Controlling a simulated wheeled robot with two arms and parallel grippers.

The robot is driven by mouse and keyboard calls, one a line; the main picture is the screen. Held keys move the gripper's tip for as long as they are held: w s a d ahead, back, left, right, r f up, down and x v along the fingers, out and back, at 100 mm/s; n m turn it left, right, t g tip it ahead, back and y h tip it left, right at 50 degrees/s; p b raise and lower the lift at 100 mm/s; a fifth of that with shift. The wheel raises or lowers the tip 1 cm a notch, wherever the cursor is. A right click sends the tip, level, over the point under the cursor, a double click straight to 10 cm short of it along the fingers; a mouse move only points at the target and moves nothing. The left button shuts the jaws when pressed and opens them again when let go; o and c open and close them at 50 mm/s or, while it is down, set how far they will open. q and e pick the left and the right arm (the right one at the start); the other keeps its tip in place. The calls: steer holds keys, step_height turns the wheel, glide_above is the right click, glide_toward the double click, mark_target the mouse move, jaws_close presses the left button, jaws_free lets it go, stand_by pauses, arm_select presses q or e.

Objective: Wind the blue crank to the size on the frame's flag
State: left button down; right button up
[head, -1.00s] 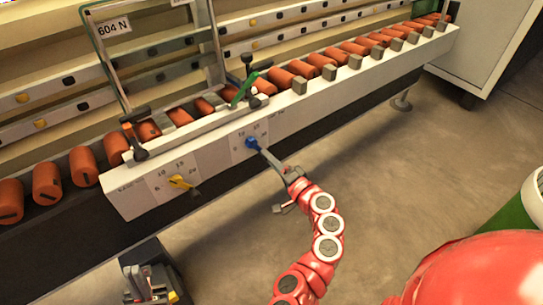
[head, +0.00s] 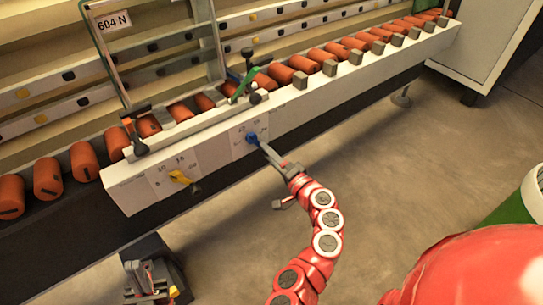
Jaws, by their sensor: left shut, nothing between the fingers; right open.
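The blue crank (head: 252,139) is on a white dial plate on the machine's front rail, with small numbers around it. My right gripper (head: 269,176), on the red arm, is open. One finger reaches up to the blue crank and seems to touch it; the other is lower, clear of the rail. The crank's handle is partly hidden by that finger. The glass frame (head: 103,60) stands on the rollers at the left, with a white flag (head: 109,21) reading "604 N". My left gripper (head: 140,274) is shut and empty at the bottom left, below the rail.
Orange rollers (head: 83,160) line the rail (head: 330,92). Dark knobs (head: 257,96) stand above the blue dial.

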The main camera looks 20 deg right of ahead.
steer(key=p+v, duration=0.1)
steer(key=v, duration=1.6)
steer(key=shift+s, duration=0.2)
steer(key=shift+d+r, duration=0.1)
